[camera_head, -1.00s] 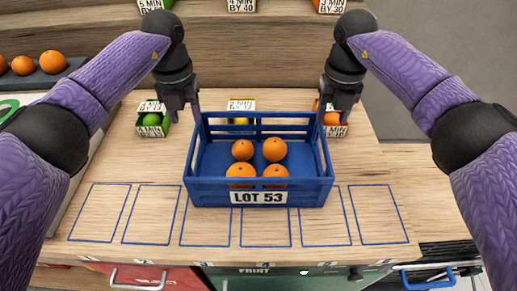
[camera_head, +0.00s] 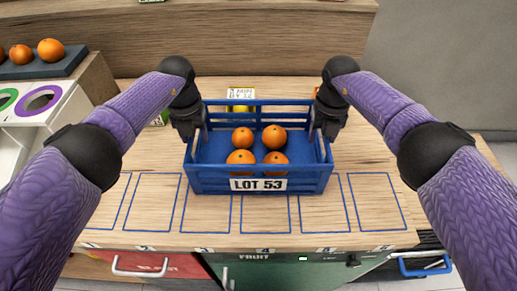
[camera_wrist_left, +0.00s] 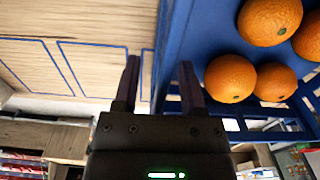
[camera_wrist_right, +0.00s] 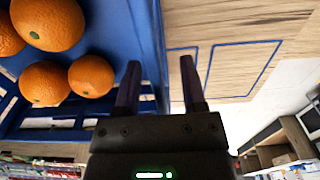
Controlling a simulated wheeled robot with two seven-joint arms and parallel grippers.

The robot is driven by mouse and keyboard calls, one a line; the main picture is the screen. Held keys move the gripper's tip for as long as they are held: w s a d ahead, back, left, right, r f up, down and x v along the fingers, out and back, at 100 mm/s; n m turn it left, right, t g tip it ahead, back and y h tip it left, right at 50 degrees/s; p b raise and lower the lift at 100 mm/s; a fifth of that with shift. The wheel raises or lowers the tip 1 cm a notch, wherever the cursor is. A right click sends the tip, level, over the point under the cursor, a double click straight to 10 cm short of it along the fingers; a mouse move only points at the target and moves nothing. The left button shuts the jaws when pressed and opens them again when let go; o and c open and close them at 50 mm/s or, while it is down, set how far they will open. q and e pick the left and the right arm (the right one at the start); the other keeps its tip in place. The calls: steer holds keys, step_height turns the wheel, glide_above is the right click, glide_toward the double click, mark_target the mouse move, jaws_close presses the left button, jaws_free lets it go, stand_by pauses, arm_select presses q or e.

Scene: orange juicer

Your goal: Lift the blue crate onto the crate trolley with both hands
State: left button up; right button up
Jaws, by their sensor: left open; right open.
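The blue crate (camera_head: 310,181) stands on the wooden table with several oranges (camera_head: 242,138) inside and a LOT 53 label on its front. My left gripper (camera_head: 202,136) is at the crate's left side wall. In the left wrist view its open fingers (camera_wrist_left: 158,82) stand on either side of that blue wall (camera_wrist_left: 176,40). My right gripper (camera_head: 316,134) is at the crate's right side wall. In the right wrist view its open fingers (camera_wrist_right: 158,82) straddle that wall (camera_wrist_right: 150,40). I cannot tell whether the fingers touch the walls. The crate trolley is not recognisable in view.
Blue outlined numbered spaces (camera_head: 210,215) line the table's front. A small labelled box (camera_head: 240,98) stands behind the crate. A dark tray with oranges (camera_head: 60,66) is at the far left. A blue handle (camera_head: 425,266) shows below the table's right front.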

arm_select(q)
jaws_close()
arm_select(e)
jaws_close()
arm_select(q)
steer(key=shift+r, duration=0.1)
stand_by(1.1)
